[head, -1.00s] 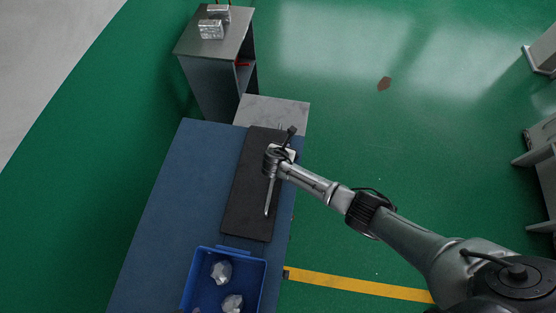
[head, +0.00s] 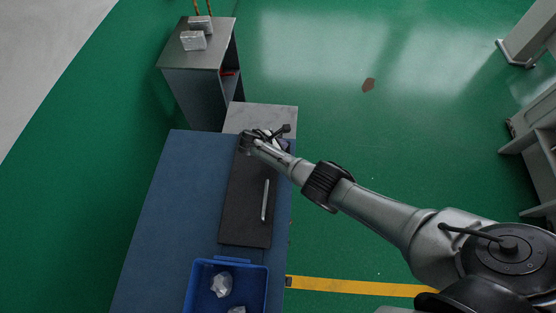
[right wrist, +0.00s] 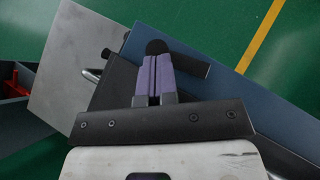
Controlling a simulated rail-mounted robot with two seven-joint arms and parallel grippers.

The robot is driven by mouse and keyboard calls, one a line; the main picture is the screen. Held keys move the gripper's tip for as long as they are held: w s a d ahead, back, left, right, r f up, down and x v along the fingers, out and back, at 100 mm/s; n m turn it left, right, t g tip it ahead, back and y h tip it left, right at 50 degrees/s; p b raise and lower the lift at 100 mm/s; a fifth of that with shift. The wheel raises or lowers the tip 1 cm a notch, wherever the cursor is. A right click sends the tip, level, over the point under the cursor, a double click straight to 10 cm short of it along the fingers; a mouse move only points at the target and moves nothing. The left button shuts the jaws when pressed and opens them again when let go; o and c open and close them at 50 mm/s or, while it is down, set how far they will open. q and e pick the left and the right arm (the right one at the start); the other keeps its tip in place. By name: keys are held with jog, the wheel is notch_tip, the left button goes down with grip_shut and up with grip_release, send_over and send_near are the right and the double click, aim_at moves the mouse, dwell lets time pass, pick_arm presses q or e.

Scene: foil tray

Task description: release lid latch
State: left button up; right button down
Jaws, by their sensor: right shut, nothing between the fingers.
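A long black panel (head: 233,215) lies on the blue table, with a thin silver bar (head: 265,200) lengthwise on its right part. My right gripper (head: 280,141) is by the far end of the panel, partly hidden by my own wrist. In the right wrist view its purple fingers (right wrist: 155,72) are shut with nothing held. Their tips are over or against a dark rounded part, and I cannot tell whether they touch. A short dark bar (right wrist: 190,64) extends right of the tips; a curved metal piece (right wrist: 91,75) lies to the left. My left gripper is out of view.
A blue bin (head: 203,290) with crumpled foil (head: 221,284) stands at the near end of the blue table (head: 165,210). A pale grey surface (head: 245,117) adjoins the far end. A grey cabinet (head: 190,60) beyond carries foil-like blocks (head: 194,41). The table's left side is clear.

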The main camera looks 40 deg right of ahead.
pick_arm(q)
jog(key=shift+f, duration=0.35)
pick_arm(e)
jog(key=shift+d+f+m+g, duration=0.1)
jog(key=shift+d+m+g, duration=0.05)
jog(key=shift+m+g, duration=0.2)
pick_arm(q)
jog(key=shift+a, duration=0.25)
pick_arm(e)
jog(key=a, duration=0.2)
jog(key=a+b, duration=0.1)
jog(key=a, duration=0.1)
jog(key=shift+w, duration=0.3)
pick_arm(q)
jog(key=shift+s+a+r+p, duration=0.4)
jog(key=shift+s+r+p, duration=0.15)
jog(key=shift+p, duration=0.3)
pick_arm(e)
jog(key=s+v, duration=0.1)
jog(key=v, duration=0.9)
